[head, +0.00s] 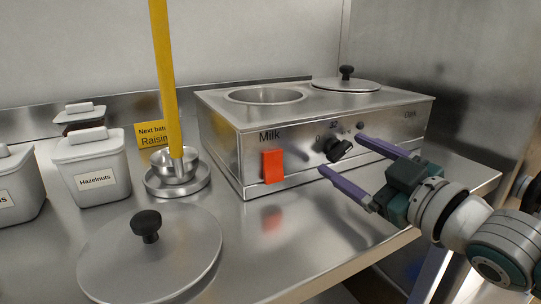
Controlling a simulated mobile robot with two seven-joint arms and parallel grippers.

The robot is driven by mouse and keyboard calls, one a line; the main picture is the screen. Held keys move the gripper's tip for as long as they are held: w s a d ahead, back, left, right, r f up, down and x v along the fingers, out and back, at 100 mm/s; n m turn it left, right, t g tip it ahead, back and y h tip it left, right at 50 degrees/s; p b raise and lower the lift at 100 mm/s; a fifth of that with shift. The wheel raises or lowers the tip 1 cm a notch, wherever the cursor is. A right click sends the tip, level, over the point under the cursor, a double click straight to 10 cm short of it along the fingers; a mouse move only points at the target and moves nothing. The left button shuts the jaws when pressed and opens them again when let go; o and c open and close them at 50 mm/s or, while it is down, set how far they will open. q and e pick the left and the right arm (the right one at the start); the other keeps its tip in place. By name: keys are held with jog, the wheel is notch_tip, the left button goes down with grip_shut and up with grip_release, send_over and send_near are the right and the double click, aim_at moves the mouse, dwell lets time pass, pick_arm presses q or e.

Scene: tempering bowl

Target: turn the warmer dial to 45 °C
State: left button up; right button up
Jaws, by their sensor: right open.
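The steel warmer (228,138) stands on the counter, with its front face toward me. Its black dial (338,149) is on the front, right of the red switch (273,166). Small marks show around the dial, but I cannot read its setting. My right gripper (340,156) has purple fingers and comes in from the right. Its fingers are spread, one above right of the dial and one below it. I cannot tell whether they touch the dial or the front face. My left gripper is not in view.
A loose lid (180,255) lies on the counter at front. A steel bowl (173,172) with a yellow upright handle (163,70) stands left of the warmer. A Hazelnuts tub (94,178) stands further left. Another lid (345,85) covers the warmer's right well; the left well (265,96) is open.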

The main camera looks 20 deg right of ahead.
jog(key=s, duration=0.3)
jog(key=s+p, duration=0.1)
jog(key=s, duration=0.5)
jog(key=shift+s+d, duration=0.4)
